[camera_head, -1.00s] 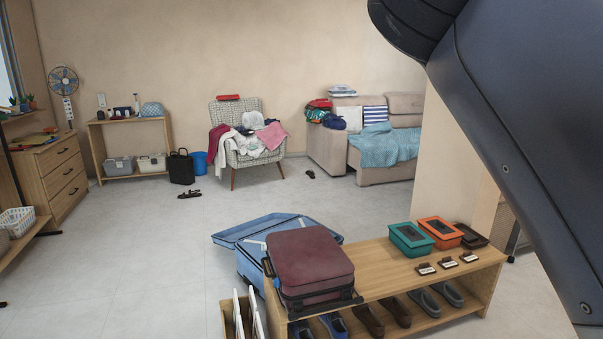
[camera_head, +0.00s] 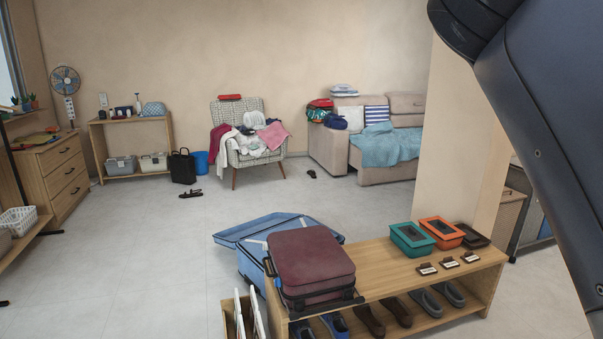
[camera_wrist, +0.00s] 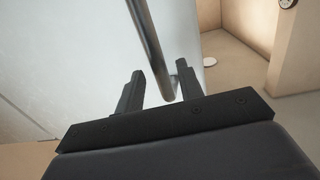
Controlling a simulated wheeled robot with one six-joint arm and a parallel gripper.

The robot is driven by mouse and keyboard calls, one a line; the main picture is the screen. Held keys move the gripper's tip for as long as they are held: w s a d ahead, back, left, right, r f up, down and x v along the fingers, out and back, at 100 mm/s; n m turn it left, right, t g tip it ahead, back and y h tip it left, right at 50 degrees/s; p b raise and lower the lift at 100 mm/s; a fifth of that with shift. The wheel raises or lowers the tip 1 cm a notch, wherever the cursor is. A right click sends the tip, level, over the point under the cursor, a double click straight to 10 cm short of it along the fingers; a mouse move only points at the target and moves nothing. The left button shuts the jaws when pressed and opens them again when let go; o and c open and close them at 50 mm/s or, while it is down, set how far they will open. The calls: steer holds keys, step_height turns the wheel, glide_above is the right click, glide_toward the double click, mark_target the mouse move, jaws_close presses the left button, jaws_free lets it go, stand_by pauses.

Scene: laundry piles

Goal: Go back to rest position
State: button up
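My gripper (camera_wrist: 160,72) shows in the wrist view with its two dark fingers apart and nothing held between them. A grey metal bar handle (camera_wrist: 150,42) on a pale upright panel (camera_wrist: 70,60) runs down in front of the fingers. The bar's lower end appears close to the right finger; I cannot tell whether they touch. In the head view my dark arm covers the upper right, and the gripper itself is out of that picture.
A wooden bench (camera_head: 385,278) with a maroon suitcase (camera_head: 310,262), a teal box (camera_head: 411,239) and an orange box (camera_head: 441,232) stands in front. An open blue suitcase (camera_head: 262,228) lies behind it. A wall end (camera_head: 462,130) stands at right. The grey floor (camera_head: 140,250) at left is clear.

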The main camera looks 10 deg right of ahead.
steer(key=shift+a, duration=0.1)
steer(key=shift+a, duration=3.25)
steer(key=d, duration=1)
steer(key=shift+w, duration=0.4)
steer(key=shift+w+d, duration=0.1)
